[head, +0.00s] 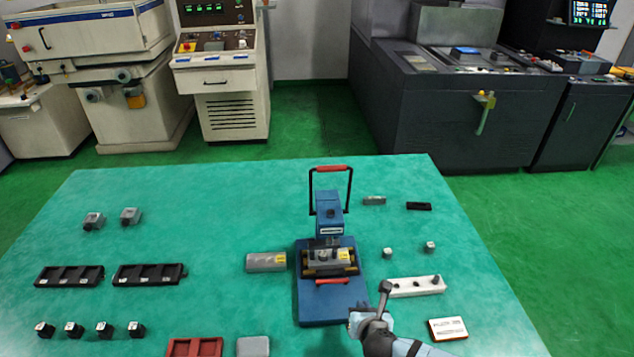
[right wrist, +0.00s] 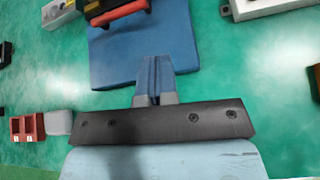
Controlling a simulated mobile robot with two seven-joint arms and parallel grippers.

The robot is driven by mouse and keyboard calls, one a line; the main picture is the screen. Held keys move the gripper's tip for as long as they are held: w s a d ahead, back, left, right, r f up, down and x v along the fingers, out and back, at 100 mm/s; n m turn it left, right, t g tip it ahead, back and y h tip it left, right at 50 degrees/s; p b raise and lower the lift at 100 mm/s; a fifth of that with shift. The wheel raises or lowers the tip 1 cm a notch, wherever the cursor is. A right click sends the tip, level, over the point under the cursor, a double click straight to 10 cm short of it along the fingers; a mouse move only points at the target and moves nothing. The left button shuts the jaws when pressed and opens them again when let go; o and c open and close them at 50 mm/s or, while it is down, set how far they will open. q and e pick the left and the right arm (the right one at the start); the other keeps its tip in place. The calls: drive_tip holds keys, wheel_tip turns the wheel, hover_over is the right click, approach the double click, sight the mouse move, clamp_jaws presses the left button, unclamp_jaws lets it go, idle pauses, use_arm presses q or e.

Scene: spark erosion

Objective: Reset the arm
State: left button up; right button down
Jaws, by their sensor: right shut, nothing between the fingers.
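My right gripper (head: 358,314) comes in from the bottom right in the head view, just beside the front right corner of the blue toggle press (head: 318,312). Its two fingers are together in the right wrist view (right wrist: 155,78), with nothing between them. They point over the press's blue base (right wrist: 145,45) and look apart from it, though the height is hard to judge. The press's lever with a red grip (head: 333,168) stands upright. A grey block (head: 318,256) sits in the press. My left gripper is not in view.
A white strip with pegs (head: 405,288) and a white label card (head: 448,328) lie close to my right gripper. A grey block (head: 266,262) lies left of the press. Black trays (head: 150,274), small black cubes and a red tray (head: 195,346) lie farther left. The table's back left is mostly clear.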

drive_tip(key=s+a+m, duration=0.1)
drive_tip(key=s+m, duration=0.1)
drive_tip(key=s+a+m+g+y, duration=0.1)
drive_tip(key=s+m, duration=0.1)
drive_tip(key=s+a+f+m, duration=0.1)
drive_tip(key=s+m, duration=0.1)
drive_tip(key=shift+a+f+y, duration=0.1)
drive_tip(key=shift+a+y, duration=0.3)
drive_tip(key=s+m, duration=0.2)
drive_tip(key=s+m+y, duration=0.1)
drive_tip(key=m, duration=0.2)
drive_tip(key=s+a+m, duration=0.1)
drive_tip(key=s+m, duration=0.1)
drive_tip(key=m, duration=0.1)
drive_tip(key=shift+s+g+y, duration=0.3)
drive_tip(key=shift+s+g, duration=0.05)
drive_tip(key=shift+g, duration=0.05)
drive_tip(key=s+d+r+m+t, duration=0.1)
drive_tip(key=s+d+m, duration=0.8)
drive_tip(key=m, duration=0.8)
drive_tip(key=shift+s+d+r, duration=0.2)
drive_tip(key=shift+s+r, duration=0.05)
drive_tip(key=shift+s, duration=0.45)
